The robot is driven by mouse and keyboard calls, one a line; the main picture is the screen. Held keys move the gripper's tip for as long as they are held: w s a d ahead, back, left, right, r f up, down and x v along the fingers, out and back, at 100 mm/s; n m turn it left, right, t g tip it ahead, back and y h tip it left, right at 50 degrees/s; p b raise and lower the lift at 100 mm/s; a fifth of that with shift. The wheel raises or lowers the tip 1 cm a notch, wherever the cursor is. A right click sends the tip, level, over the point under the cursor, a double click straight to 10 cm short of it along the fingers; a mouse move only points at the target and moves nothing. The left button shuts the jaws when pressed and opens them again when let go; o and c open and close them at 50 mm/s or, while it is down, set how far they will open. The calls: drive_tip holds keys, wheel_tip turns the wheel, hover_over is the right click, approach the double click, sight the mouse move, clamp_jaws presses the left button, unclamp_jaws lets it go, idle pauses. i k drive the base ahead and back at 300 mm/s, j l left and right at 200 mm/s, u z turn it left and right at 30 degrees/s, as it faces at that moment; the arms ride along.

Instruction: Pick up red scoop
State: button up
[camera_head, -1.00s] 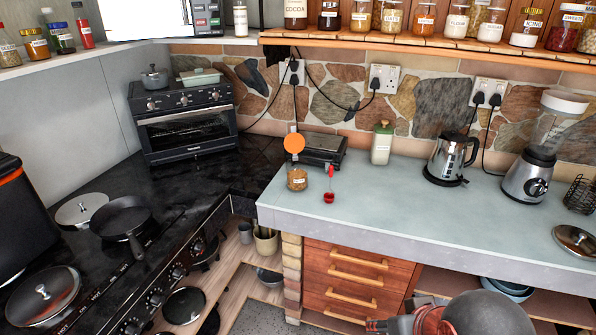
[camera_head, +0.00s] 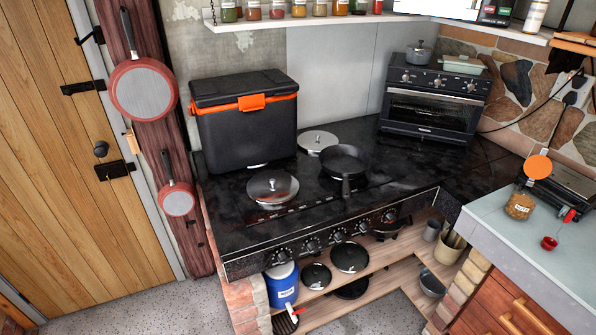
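The red scoop (camera_head: 549,243) is at the right side of the head view, on the pale grey countertop (camera_head: 485,212). Its round bowl is nearer me and its handle points up and right. A small labelled jar (camera_head: 520,205) with brown contents is left of it, with an orange disc (camera_head: 538,167) just behind the jar. The scoop stands apart from the jar. My gripper is not in this view.
A black cooler box (camera_head: 245,125) with an orange latch stands on the black stove top, with a frying pan (camera_head: 345,160) and lids. A toaster oven (camera_head: 433,98) is behind. A wooden door (camera_head: 70,190) is at left. Grey floor is open in front.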

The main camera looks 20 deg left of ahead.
sight(549, 244)
drive_tip(key=u, duration=0.8)
drive_tip(key=z, duration=1.4)
